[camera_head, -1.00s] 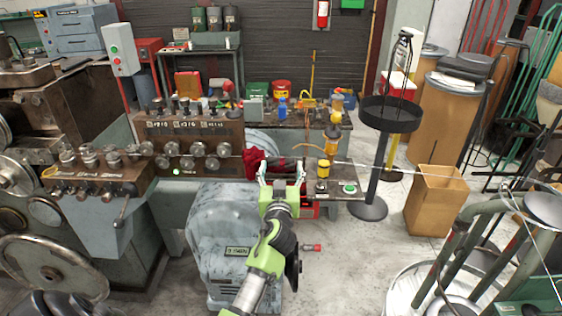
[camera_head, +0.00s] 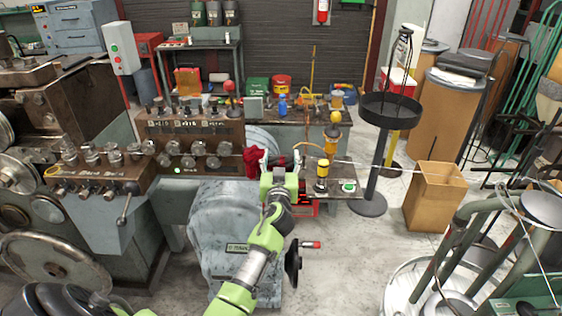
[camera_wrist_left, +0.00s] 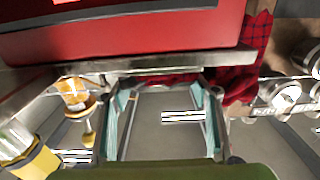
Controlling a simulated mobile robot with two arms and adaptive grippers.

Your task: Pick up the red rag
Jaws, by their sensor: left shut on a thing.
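The red rag (camera_head: 253,161) is a dark red checked cloth at the edge of the bench, just left of my left gripper in the head view. My left gripper (camera_head: 281,159) reaches forward to it, its fingers shut on a part of the cloth though well apart. In the left wrist view, the rag (camera_wrist_left: 241,82) hangs at the right, and a strip of it runs between the tips of my left gripper (camera_wrist_left: 163,84). Most of the held part is hidden. My right gripper is not in view.
A red box (camera_wrist_left: 125,38) is close to the fingers in the wrist view. A yellow-topped post (camera_head: 322,172) and a green button (camera_head: 348,186) stand right of the gripper. A grey machine housing (camera_head: 222,235) is below. A black tray stand (camera_head: 390,112) is further right.

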